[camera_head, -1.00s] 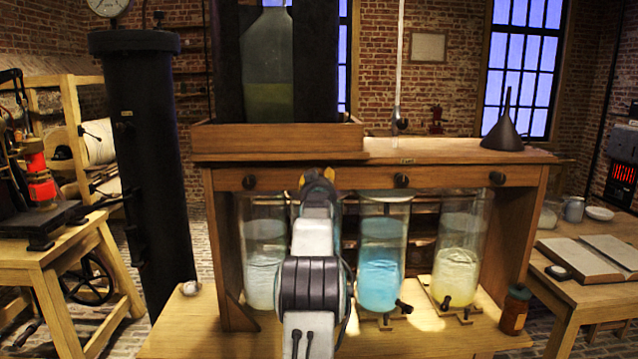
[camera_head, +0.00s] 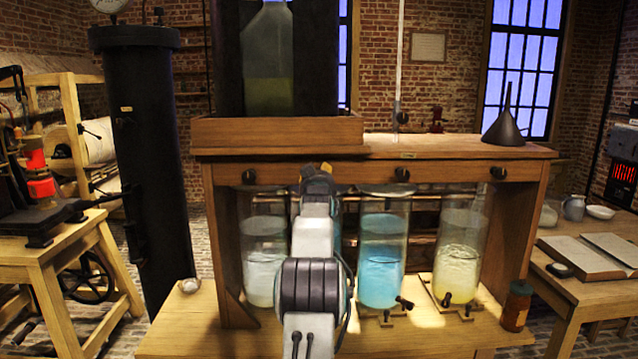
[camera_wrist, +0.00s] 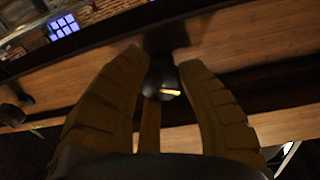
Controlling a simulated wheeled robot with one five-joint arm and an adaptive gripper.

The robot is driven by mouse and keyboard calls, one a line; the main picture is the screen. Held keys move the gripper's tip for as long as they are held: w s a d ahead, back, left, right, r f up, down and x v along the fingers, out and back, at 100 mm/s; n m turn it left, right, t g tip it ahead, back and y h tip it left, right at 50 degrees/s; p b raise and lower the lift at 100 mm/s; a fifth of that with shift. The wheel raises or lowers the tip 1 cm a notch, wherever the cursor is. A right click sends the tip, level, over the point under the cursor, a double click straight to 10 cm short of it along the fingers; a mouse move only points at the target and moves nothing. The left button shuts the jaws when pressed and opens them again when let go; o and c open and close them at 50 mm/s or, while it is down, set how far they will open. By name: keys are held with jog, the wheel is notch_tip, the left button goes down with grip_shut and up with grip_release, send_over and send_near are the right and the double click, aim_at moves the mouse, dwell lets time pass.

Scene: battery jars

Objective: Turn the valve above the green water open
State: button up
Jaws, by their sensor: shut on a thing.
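My gripper (camera_head: 318,176) is at the front rail of the wooden rack, at the second valve from the left. In the wrist view my gripper (camera_wrist: 165,95) has its two fingers shut around a dark valve knob (camera_wrist: 160,76) with a small yellow mark. The wrist view is tilted against the rail. In the head view my arm covers this valve and most of the jar below it, so I cannot clearly tell that jar's water colour.
Other valve knobs (camera_head: 249,176) (camera_head: 402,174) (camera_head: 498,172) sit along the rail. Below stand jars with whitish (camera_head: 265,272), blue (camera_head: 381,272) and yellow (camera_head: 457,268) water. A large bottle (camera_head: 268,60) and a dark funnel (camera_head: 506,125) stand on top.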

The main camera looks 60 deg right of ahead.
jog(key=n, duration=0.2)
jog(key=n+b, duration=0.1)
jog(key=n, duration=0.2)
jog(key=shift+r+n+b, duration=0.25)
jog(key=shift+n+b, duration=0.05)
jog(key=shift+b, duration=0.05)
jog(key=shift+a+n, duration=0.1)
jog(key=shift+n, duration=0.2)
jog(key=o, duration=1.2)
jog(key=shift+w+f, duration=0.1)
jog(key=shift+f, duration=0.1)
jog(key=shift+v, duration=5.9)
jog(key=shift+f, duration=0.1)
